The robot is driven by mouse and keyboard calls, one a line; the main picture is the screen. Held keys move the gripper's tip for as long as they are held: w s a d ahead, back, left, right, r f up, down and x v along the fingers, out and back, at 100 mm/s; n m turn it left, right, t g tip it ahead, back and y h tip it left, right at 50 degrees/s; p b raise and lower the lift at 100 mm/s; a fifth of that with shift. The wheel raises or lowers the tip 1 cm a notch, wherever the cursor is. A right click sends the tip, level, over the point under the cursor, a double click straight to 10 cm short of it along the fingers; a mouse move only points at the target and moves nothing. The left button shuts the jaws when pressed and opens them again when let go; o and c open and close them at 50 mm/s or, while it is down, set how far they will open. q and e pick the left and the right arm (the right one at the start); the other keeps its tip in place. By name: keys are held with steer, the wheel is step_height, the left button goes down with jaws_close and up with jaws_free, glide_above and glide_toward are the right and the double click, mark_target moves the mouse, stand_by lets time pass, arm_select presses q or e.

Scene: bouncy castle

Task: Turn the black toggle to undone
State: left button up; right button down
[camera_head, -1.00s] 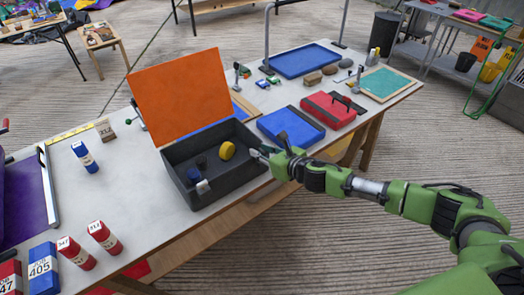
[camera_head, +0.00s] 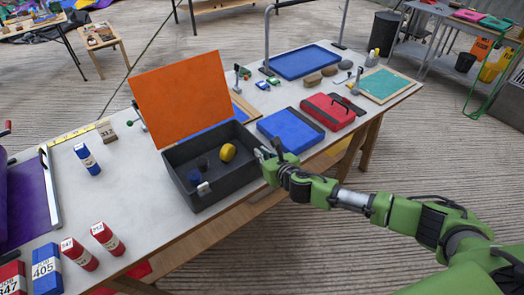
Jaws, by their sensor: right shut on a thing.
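A dark grey box (camera_head: 215,187) stands on the white table with its orange lid (camera_head: 183,95) raised. My right gripper (camera_head: 266,153) is at the box's right-hand rim, shut on a small part there. That part is mostly hidden by the fingers; it fits the black toggle, but its shape and turn cannot be made out. Inside the box lie a yellow round thing (camera_head: 227,152) and a blue thing (camera_head: 194,177). My left gripper is not in view.
A blue case (camera_head: 290,130) and a red case (camera_head: 328,112) lie just right of the box. Red and blue numbered blocks (camera_head: 46,272) stand at the front left. A purple panel (camera_head: 27,203) is at the left edge.

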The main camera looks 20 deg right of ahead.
steer(key=m+h+p, duration=0.1)
steer(key=m+h, duration=0.1)
steer(key=h, duration=0.1)
steer(key=shift+a+r+m+p, duration=0.1)
steer(key=shift+a+m+p, duration=0.05)
steer(key=shift+m+p, duration=0.2)
steer(key=shift+m+h, duration=0.95)
steer(key=shift+h, duration=0.15)
steer(key=m+g+h, duration=0.1)
steer(key=m+h, duration=0.1)
steer(key=h, duration=0.1)
steer(key=shift+m, duration=0.4)
steer(key=shift+f+m+g+h+b, duration=0.3)
steer(key=shift+m+g+h+b, duration=0.35)
steer(key=shift+m+h, duration=0.25)
steer(key=m+g+h+b, duration=0.4)
steer(key=m+g+b, duration=0.1)
steer(key=b, duration=0.5)
steer(key=shift+m+g, duration=0.25)
steer(key=shift+m, duration=0.15)
steer(key=shift+r+m+g+h+b, duration=0.1)
steer(key=shift+m+g+h+b, duration=0.3)
steer(key=shift+b, duration=0.55)
steer(key=shift+r, duration=0.1)
